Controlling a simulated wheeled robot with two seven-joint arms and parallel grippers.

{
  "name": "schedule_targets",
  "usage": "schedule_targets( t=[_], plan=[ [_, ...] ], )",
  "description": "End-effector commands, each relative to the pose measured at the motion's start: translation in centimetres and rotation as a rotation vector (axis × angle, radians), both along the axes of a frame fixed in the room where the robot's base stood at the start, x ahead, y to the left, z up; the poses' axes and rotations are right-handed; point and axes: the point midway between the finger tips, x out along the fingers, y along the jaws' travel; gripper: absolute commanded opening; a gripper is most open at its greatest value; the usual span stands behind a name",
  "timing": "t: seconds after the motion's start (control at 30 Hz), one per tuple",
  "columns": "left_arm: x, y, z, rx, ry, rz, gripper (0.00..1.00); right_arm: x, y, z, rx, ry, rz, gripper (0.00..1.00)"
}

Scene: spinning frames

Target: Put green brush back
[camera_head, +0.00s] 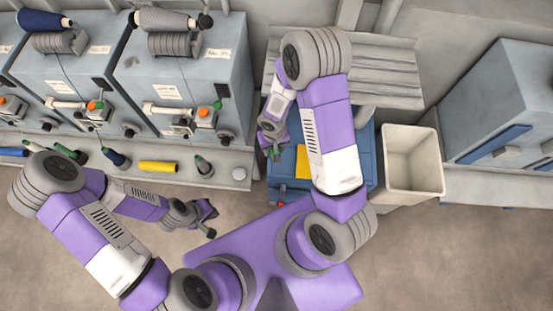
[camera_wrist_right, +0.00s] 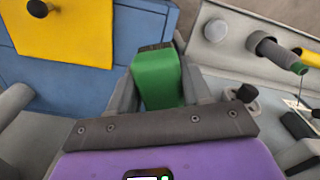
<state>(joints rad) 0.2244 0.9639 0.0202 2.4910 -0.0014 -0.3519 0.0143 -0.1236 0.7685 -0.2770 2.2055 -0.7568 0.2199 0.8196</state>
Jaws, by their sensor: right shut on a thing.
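The green brush (camera_wrist_right: 160,78) is between the two fingers of my right gripper (camera_wrist_right: 158,92) in the right wrist view, its dark bristle end pointing away from the wrist. In the head view my right gripper (camera_head: 272,148) is at the left edge of the blue cabinet (camera_head: 284,168); only a little green shows there. A yellow sheet (camera_head: 302,160) lies on the cabinet and also shows in the wrist view (camera_wrist_right: 52,28). My left gripper (camera_head: 208,218) is open and empty over the floor, in front of the ledge.
The spinning machines (camera_head: 185,75) stand at the left and back, with bobbins (camera_head: 175,18) on top. A ledge (camera_head: 225,178) in front holds several bobbins, including a yellow one (camera_head: 158,167). A cream bin (camera_head: 410,170) stands right of the cabinet. The floor at lower right is clear.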

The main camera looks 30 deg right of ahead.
Motion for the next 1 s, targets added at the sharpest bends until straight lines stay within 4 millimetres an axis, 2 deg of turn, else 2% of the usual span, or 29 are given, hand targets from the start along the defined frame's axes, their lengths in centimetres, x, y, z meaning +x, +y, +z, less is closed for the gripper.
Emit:
schedule_targets(
  t=[0.03, 0.2, 0.3, 0.4, 0.57, 0.83, 1.0],
  plan=[
    [0.0, 0.0, -2.6, 0.000, 0.001, 0.000, 0.00, 0.3, -0.5, -1.4, 0.004, -0.005, -0.052, 0.10],
    [0.0, 0.0, -6.8, 0.000, 0.001, 0.001, 0.00, 0.6, -1.9, -2.1, 0.004, -0.004, -0.212, 0.10],
    [0.0, 0.0, -8.7, 0.000, 0.000, 0.001, 0.00, 0.6, -2.7, -2.2, 0.002, -0.003, -0.288, 0.10],
    [0.0, 0.0, -10.0, 0.000, 0.000, 0.001, 0.00, 0.5, -3.4, -2.2, -0.002, -0.002, -0.344, 0.10],
    [0.0, 0.0, -10.9, 0.000, 0.000, 0.001, 0.00, 0.3, -3.9, -2.1, -0.007, 0.000, -0.391, 0.10],
    [0.0, 0.0, -12.9, 0.000, 0.000, 0.001, 0.00, 0.2, -4.0, -6.7, -0.008, 0.004, -0.398, 0.10],
    [0.0, 0.0, -13.4, 0.000, 0.000, 0.001, 0.00, 0.3, -4.0, -8.1, -0.008, 0.001, -0.399, 0.10]
  ],
)
